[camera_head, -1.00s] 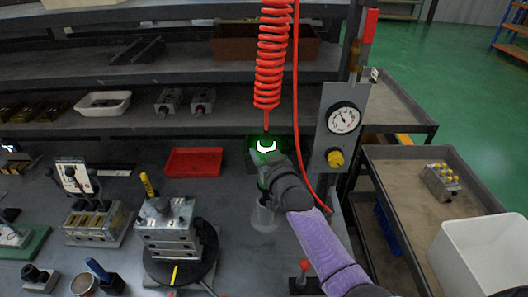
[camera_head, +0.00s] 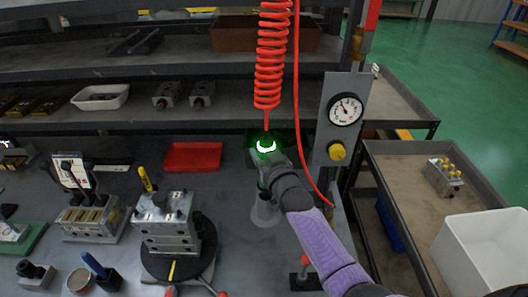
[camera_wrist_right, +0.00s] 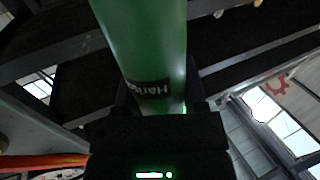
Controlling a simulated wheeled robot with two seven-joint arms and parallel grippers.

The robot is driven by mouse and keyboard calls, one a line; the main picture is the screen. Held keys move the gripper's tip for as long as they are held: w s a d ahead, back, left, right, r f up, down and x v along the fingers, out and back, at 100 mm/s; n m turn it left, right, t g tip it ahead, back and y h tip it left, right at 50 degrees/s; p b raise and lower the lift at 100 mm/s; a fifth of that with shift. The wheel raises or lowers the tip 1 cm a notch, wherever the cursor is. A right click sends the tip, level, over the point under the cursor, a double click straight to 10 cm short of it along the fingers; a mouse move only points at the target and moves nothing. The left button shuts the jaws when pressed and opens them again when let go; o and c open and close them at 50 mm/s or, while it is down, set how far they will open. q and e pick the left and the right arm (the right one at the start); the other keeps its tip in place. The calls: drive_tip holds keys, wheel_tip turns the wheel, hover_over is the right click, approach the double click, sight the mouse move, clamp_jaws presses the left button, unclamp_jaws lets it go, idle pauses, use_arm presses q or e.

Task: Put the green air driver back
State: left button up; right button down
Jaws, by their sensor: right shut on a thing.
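The green air driver (camera_wrist_right: 145,45) fills the upper middle of the right wrist view as a green cylinder with a dark label. My right gripper (camera_wrist_right: 155,120) is shut around it. In the head view my right gripper (camera_head: 268,160) is below the red coiled hose, with a bright green glow at its top. Most of the driver is hidden there by the gripper and wrist. A clear cup-like holder (camera_head: 265,213) stands on the bench directly below the gripper. I cannot tell whether the driver's lower end touches or enters it. My left gripper is not in view.
The red coiled hose (camera_head: 270,60) hangs above the gripper. A gauge panel (camera_head: 341,120) stands to its right. A red tray (camera_head: 193,157) lies behind left. A valve block (camera_head: 166,222) sits on a round turntable, left of the holder. The bench between turntable and holder is mostly clear.

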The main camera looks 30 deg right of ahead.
drive_tip(key=shift+f, duration=0.25)
drive_tip(key=shift+f+b, duration=0.8)
drive_tip(key=shift+b, duration=0.05)
drive_tip(key=shift+f+b, duration=0.7)
drive_tip(key=shift+f, duration=0.1)
drive_tip(key=shift+c, duration=0.8)
unclamp_jaws()
drive_tip(key=shift+o, duration=0.5)
drive_tip(key=shift+f, duration=0.15)
